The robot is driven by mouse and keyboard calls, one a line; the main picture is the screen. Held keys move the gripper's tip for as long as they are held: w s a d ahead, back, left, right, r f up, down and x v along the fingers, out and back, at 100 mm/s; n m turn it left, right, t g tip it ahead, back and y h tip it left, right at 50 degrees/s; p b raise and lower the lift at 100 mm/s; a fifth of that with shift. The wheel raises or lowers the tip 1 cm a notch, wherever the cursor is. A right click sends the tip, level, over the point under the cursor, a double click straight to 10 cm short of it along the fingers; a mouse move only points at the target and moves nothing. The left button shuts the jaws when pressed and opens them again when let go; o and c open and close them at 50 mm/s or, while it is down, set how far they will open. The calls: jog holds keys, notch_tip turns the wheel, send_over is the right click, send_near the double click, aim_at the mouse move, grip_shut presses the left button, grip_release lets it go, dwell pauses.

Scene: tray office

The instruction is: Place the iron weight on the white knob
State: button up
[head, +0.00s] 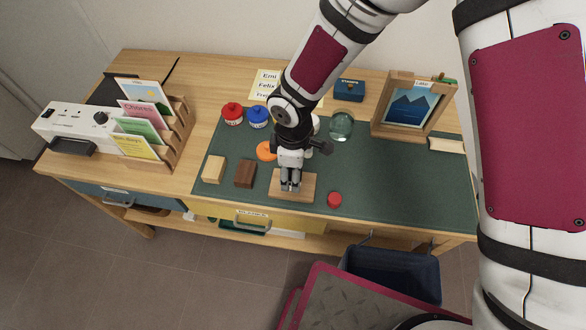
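My gripper (290,184) points down over a small light wooden board (306,190) near the front edge of the green mat. Its fingers look close together, but the view is too small to tell whether they hold anything. I cannot make out an iron weight; it may be hidden by my gripper or arm. I cannot make out a white knob either. A white box (72,122) at the left end of the desk carries a dark round knob (100,118).
The green mat (400,185) is bare at right. Light and brown blocks (244,174), red and blue pots (258,117), an orange disc (266,151), a glass ball (342,126) and a red piece (334,199) surround my gripper. A framed picture (410,105) stands behind, a card rack (180,130) left.

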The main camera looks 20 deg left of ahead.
jog(key=shift+r, duration=0.15)
notch_tip(320, 180, up, 12)
jog(key=shift+r, duration=0.1)
dwell(0.6)
jog(key=w+d+r+m+t+h, duration=0.1)
jog(key=w+d+r+m, duration=0.1)
jog(key=d+r+m, duration=0.5)
jog(key=w+d+r+m+t, duration=0.2)
jog(key=d+r, duration=0.6)
jog(key=d, duration=0.5)
jog(key=s+d+r+m+t, duration=0.1)
jog(key=s+d+r+m, duration=0.3)
jog(key=s+d+m, duration=0.1)
jog(key=s+d+r+m+y, duration=0.1)
jog(key=s+d+r+m, duration=0.3)
jog(key=s+d+m, duration=0.2)
jog(key=s+d, duration=0.2)
jog(key=d, duration=0.1)
jog(key=shift+d+m+t, duration=0.25)
jog(key=shift+m+t, duration=0.05)
jog(key=shift+t, duration=0.1)
